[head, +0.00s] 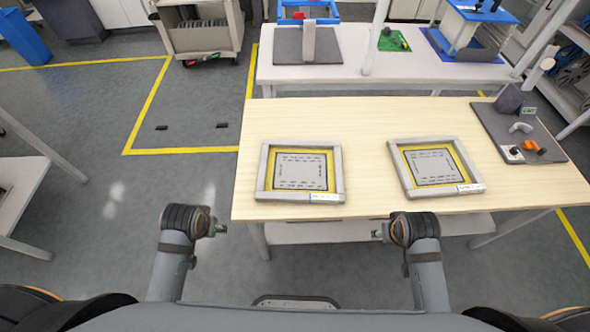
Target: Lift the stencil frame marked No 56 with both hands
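Two stencil frames lie flat and apart on the light wooden table. The left stencil frame (265,172) has a grey rim, a yellow inner border and a grey patterned middle. The right stencil frame (402,172) looks alike and is turned slightly. Each has a small white label at its front right edge, too small to read, so I cannot tell which is No 56. My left gripper (222,229) is left of the table's front corner, apart from the frames. My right gripper (377,234) is at the front edge, below the gap between the frames. Neither touches a frame.
The wooden table (365,150) has free room between the frames. A dark grey mat (490,118) with small orange, white and grey items lies at its right end. A white bench (345,68) stands behind. Open floor (110,205) lies to the left.

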